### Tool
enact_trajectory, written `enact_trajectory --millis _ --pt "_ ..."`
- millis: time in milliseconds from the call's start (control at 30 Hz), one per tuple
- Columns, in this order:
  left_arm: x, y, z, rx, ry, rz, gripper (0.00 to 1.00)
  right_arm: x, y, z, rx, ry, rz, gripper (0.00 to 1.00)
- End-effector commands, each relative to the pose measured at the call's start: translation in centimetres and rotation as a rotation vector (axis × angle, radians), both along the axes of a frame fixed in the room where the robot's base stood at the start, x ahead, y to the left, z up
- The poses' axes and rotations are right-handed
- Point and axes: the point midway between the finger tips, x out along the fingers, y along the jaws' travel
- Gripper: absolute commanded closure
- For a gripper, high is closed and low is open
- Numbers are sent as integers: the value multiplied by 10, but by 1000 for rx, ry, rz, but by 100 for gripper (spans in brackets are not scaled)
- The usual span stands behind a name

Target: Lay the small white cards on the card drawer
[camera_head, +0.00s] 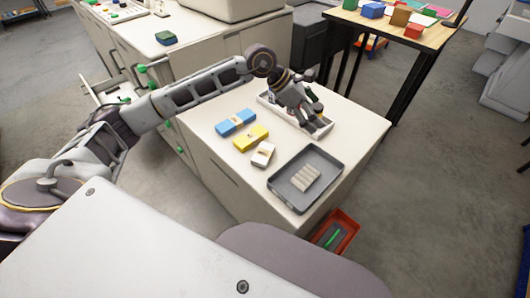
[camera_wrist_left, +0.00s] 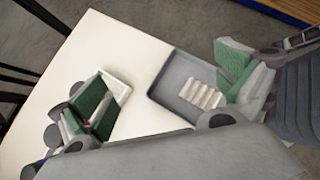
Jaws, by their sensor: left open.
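A small white block that looks like a banded stack of cards (camera_head: 263,154) lies on the white cabinet top, beside the yellow stack. Several pale strips (camera_head: 306,178) lie side by side in a grey tray (camera_head: 276,183); they also show in the left wrist view (camera_wrist_left: 201,95). I cannot tell which of these are the task's cards. A narrow white tray (camera_head: 321,131), perhaps the card drawer, lies at the back, partly hidden by my left gripper (camera_head: 311,114). My right gripper is out of view.
A yellow stack (camera_head: 250,138) and a blue stack (camera_head: 236,123) lie left of the trays. A red bin (camera_head: 335,232) stands on the floor by the cabinet's front. A wooden table (camera_head: 440,35) with coloured blocks stands behind. The cabinet top's right corner is clear.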

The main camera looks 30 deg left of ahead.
Motion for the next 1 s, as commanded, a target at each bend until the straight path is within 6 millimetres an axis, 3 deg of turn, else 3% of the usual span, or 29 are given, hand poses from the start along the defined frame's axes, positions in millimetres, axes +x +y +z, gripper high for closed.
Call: enact_trajectory --millis 300,600,800,1000 --pt "-9 61 -43 356 -2 -91 0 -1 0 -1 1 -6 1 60" --pt "-28 118 -62 643 60 -190 0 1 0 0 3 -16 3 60" --pt "-48 143 -65 754 130 -289 0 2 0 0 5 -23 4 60" --pt "-54 149 -66 782 131 -361 0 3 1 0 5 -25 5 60"
